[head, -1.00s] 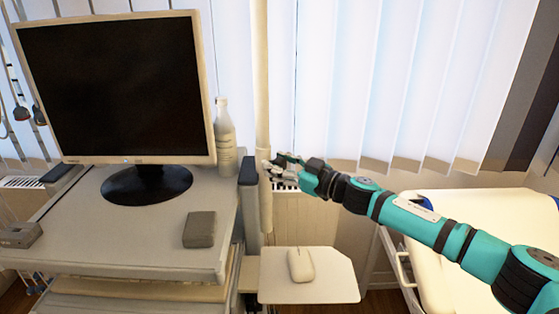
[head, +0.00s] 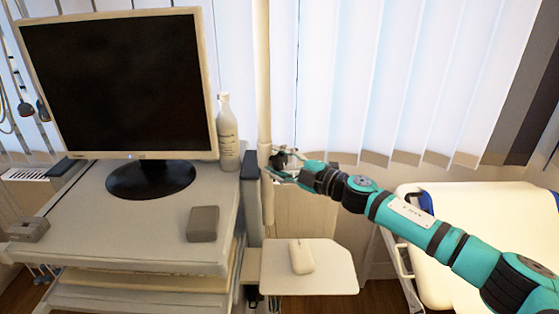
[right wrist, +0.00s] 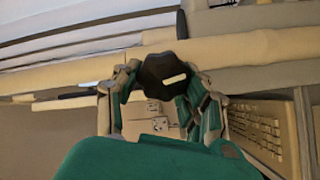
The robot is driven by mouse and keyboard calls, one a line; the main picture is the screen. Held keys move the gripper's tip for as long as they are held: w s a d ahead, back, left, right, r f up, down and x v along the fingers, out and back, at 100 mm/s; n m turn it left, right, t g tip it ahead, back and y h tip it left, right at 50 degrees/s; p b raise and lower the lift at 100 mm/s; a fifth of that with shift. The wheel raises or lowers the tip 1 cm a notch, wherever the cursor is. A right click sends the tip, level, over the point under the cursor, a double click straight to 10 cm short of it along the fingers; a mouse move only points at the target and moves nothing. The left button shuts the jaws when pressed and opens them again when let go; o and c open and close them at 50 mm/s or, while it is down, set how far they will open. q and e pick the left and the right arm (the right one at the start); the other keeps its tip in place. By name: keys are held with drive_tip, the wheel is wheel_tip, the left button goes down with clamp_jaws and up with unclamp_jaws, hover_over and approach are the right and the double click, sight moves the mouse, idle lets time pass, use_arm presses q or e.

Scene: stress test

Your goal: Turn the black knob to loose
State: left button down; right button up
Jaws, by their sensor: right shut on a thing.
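The black knob (right wrist: 166,74) is in the right wrist view, a dark many-sided knob with a pale mark on its face. It sits on a cream upright pole (head: 264,90), which crosses the right wrist view sideways. My right gripper (head: 283,164) is at the pole in the head view. In the right wrist view its fingers lie on both sides of the knob, shut on it. The fingers partly hide the knob's sides. In the head view the knob is a small dark spot between the fingers. My left gripper is not in view.
A monitor (head: 115,85) and a white bottle (head: 228,135) stand on a grey cart (head: 110,245) left of the pole. A small shelf (head: 325,275) with a mouse (head: 301,256) is below the gripper. A cream bed (head: 460,225) lies to the right. Blinds hang behind.

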drive_tip(key=shift+s+a+f+n+b, duration=0.1)
drive_tip(key=shift+f+n, duration=0.1)
drive_tip(key=shift+n, duration=0.55)
drive_tip(key=shift+s+f+n+b, duration=0.1)
drive_tip(key=shift+f+n, duration=0.1)
drive_tip(key=shift+n, duration=0.6)
drive_tip(key=shift+a+f+n+b, duration=0.1)
drive_tip(key=shift+f+n, duration=0.1)
drive_tip(key=shift+n, duration=0.55)
drive_tip(key=o, duration=1)
drive_tip(key=shift+c, duration=0.2)
drive_tip(key=shift+o, duration=0.8)
drive_tip(key=shift+w+d+r, duration=0.1)
drive_tip(key=shift+r, duration=0.1)
drive_tip(key=shift+d, duration=0.3)
drive_tip(key=v, duration=1.1)
drive_tip(key=shift+s, duration=0.3)
drive_tip(key=shift+d, duration=0.1)
